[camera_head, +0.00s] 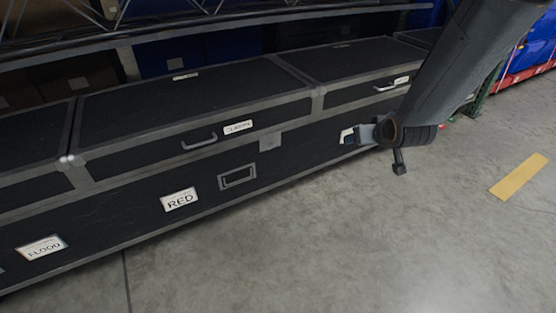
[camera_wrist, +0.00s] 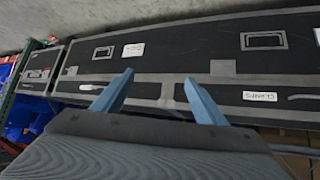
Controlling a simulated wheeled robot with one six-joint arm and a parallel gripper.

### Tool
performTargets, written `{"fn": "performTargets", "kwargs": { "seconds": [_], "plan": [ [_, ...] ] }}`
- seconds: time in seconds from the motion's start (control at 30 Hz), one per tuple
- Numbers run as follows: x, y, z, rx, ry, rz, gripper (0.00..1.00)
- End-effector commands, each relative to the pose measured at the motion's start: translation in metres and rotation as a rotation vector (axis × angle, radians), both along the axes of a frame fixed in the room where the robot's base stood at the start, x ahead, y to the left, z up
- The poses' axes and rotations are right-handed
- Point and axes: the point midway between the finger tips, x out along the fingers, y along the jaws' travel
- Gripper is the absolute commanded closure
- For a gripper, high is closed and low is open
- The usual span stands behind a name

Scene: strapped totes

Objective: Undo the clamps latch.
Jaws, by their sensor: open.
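The clamps label (camera_head: 238,127) is on the front of a long black case lid (camera_head: 190,95), beside a grey handle (camera_head: 200,142). A flat grey square plate (camera_head: 270,141) is right of the label, near the seam below the lid; I cannot tell whether it is the latch. In the wrist view, turned upside down, the clamps label (camera_wrist: 260,96), handle (camera_wrist: 300,97) and grey plate (camera_wrist: 223,67) show right of my fingers. My gripper (camera_wrist: 158,77) is open and empty, its two blue fingers pointing at the case front. It also shows in the head view (camera_head: 357,134), right of the plate.
The black case body (camera_head: 110,215) carries a RED label (camera_head: 180,199), a FLOOD label (camera_head: 41,247) and a recessed handle (camera_head: 237,176). Another lid with a handle (camera_head: 385,88) is to the right. Shelving stands behind. The grey floor (camera_head: 400,240) in front is clear except for a yellow strip (camera_head: 519,177).

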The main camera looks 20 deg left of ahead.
Motion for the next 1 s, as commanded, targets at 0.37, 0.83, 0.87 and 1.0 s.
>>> {"fn": "performTargets", "kwargs": {
  "seconds": [0.37, 0.83, 0.87, 1.0],
  "plan": [
    [0.065, 0.128, -0.111, 0.175, -0.282, 0.209, 0.34],
    [0.066, 0.245, -0.203, 0.43, -0.537, 0.416, 0.34],
    [0.065, 0.248, -0.205, 0.439, -0.545, 0.423, 0.34],
    [0.064, 0.257, -0.21, 0.464, -0.566, 0.439, 0.34]
  ]
}}
